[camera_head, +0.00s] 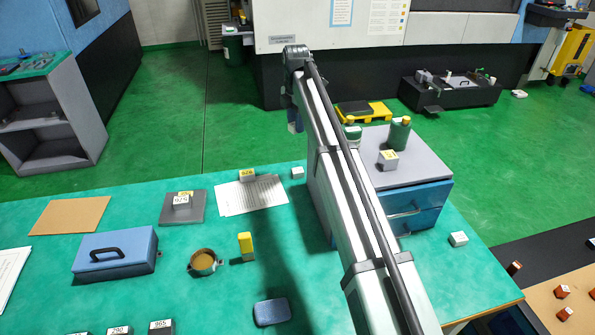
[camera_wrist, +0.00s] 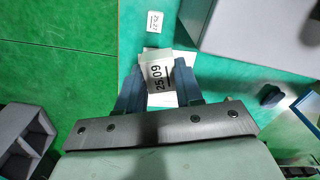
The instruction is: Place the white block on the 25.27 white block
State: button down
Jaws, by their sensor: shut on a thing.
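In the wrist view my gripper (camera_wrist: 160,80) is shut on a white block (camera_wrist: 156,66) marked 25.09, one blue-grey finger on each side of it. The 25.27 white block (camera_wrist: 154,22) lies apart from it, further up the picture on the green table. In the head view a small white block (camera_head: 297,172) stands on the table beside the drawer unit; its mark is not readable there. My arm hides most of my gripper in the head view, and the held block is not clearly seen there.
The blue drawer unit (camera_head: 437,190) with a grey top stands close on the right; its top (camera_wrist: 245,30) also shows in the wrist view. A printed sheet (camera_head: 270,195) lies to the left. A yellow block (camera_head: 245,242) and brown round dish (camera_head: 203,263) stand nearer.

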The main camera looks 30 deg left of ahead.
aim_at(298, 170)
jog(key=shift+w+a+r, duration=0.2)
jog(key=shift+w, duration=0.4)
jog(key=shift+w+f, duration=0.15)
notch_tip(298, 170, down, 18)
jog(key=shift+r, duration=0.2)
jog(key=shift+f, duration=0.15)
jog(key=c, duration=0.7)
grip_release()
jog(key=shift+c, duration=0.2)
notch_tip(298, 170, up, 12)
jog(key=shift+r, duration=0.2)
